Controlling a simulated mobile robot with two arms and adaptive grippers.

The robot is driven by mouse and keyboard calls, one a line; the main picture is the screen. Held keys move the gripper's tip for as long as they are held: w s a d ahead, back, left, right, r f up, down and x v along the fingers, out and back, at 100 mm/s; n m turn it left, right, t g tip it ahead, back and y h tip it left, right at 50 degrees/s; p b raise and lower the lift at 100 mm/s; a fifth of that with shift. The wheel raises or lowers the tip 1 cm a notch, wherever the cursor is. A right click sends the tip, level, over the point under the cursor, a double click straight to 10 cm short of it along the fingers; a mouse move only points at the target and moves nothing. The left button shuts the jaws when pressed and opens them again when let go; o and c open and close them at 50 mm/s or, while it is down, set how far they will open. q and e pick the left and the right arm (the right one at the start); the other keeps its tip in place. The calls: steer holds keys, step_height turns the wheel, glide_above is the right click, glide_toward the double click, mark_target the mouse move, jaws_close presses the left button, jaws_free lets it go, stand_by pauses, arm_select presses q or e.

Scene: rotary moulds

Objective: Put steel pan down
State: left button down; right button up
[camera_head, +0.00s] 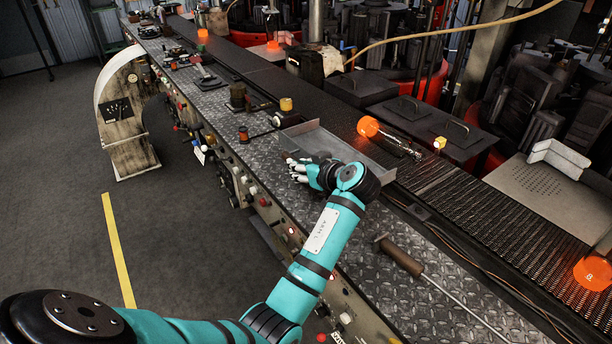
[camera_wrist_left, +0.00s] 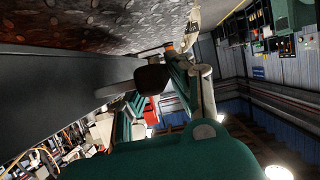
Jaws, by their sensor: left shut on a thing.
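The steel pan (camera_head: 340,151) is a shallow grey rectangular tray in the head view, over the diamond-plate bench at the edge of the dark conveyor. My left gripper (camera_head: 298,168) is at the pan's near side and is shut on it. My wrist hides part of the pan's near edge. In the left wrist view the pan (camera_wrist_left: 70,105) is a large grey slab, with the textured bench surface (camera_wrist_left: 110,22) close beside it. I cannot tell whether the pan touches the bench. My right gripper is not in view.
A glowing orange piece (camera_head: 368,127) lies on the conveyor just behind the pan. A wooden-handled tool (camera_head: 403,257) lies on the bench to the right. Small pots (camera_head: 286,105) and tools stand on the bench to the left. Dark lidded boxes (camera_head: 415,108) stand behind the conveyor.

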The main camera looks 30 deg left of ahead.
arm_select(q)
steer(key=shift+w+f, duration=0.1)
steer(key=shift+f, duration=1.9)
steer(key=c, duration=1.2)
jaws_free()
steer(key=shift+f, duration=0.1)
